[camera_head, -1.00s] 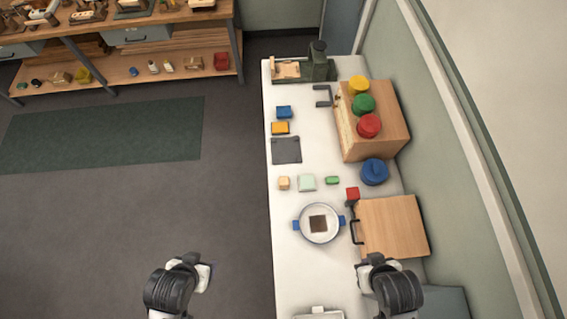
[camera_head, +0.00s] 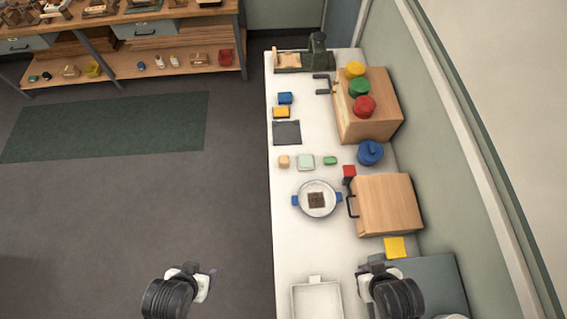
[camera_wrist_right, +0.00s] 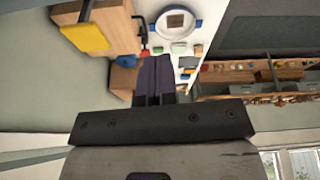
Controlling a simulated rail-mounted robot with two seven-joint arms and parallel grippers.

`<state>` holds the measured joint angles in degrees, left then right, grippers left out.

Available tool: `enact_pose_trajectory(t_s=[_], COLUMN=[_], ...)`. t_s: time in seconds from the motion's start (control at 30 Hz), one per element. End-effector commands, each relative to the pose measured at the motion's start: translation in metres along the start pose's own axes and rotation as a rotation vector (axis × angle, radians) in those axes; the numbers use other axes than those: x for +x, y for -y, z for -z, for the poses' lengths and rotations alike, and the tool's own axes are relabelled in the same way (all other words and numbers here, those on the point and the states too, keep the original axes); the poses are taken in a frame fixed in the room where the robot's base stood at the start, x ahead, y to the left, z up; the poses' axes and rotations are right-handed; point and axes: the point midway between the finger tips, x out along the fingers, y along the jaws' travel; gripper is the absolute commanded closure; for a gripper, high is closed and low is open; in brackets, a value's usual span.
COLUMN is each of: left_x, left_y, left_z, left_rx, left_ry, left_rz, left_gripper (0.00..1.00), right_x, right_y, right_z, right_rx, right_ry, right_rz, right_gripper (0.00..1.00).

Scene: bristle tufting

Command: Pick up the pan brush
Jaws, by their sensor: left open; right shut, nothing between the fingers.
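No item is clearly recognisable as a pan brush in these views. A white round pan with blue handles (camera_head: 331,210) sits on the white bench, and a small dark brown square (camera_head: 316,200) lies in it. The pan also shows at the top of the right wrist view (camera_wrist_right: 164,34). My left gripper (camera_head: 203,272) is open over the floor, left of the bench. My right gripper (camera_head: 371,264) is shut and empty, above the bench's near right part. Its closed fingers show in the right wrist view (camera_wrist_right: 155,75), apart from any object.
Right of the pan are a wooden box (camera_head: 388,207) and a red block (camera_head: 349,171). A yellow square (camera_head: 396,247), a grey-blue surface (camera_head: 433,271) and a white tray (camera_head: 295,303) are nearer. Small blocks, a blue pot (camera_head: 370,153) and another wooden box (camera_head: 372,125) stand farther back.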

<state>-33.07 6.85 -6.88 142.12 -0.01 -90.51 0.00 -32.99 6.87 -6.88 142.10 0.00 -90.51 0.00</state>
Motion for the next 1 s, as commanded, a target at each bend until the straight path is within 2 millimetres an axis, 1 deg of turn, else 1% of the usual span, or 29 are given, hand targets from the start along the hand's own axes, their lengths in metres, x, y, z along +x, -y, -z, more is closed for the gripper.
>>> enact_pose_trajectory(t_s=[0.07, 0.9, 0.97, 1.0], left_x=[0.0001, 0.0003, 0.0003, 0.0003], left_y=[-0.0002, -0.0002, -0.0002, -0.0002], left_z=[-0.0014, -0.0018, -0.0018, -0.0018], left_rx=[0.0, 0.0, 0.0, 0.0], left_ry=[0.003, 0.004, 0.004, 0.004], left_rz=[0.0, 0.0, 0.0, -0.001], left_gripper=[0.34, 0.34, 0.34, 0.34], right_x=[0.0002, 0.0002, 0.0002, 0.0002], right_y=[0.0003, 0.0003, 0.0003, 0.0003], right_z=[-0.0018, -0.0023, -0.0022, -0.0021], right_rx=[0.0, 0.0, 0.0, 0.0], right_ry=[0.004, 0.005, 0.005, 0.005], right_rz=[0.001, 0.001, 0.001, 0.001], right_gripper=[1.0, 0.21, 0.15, 0.15])
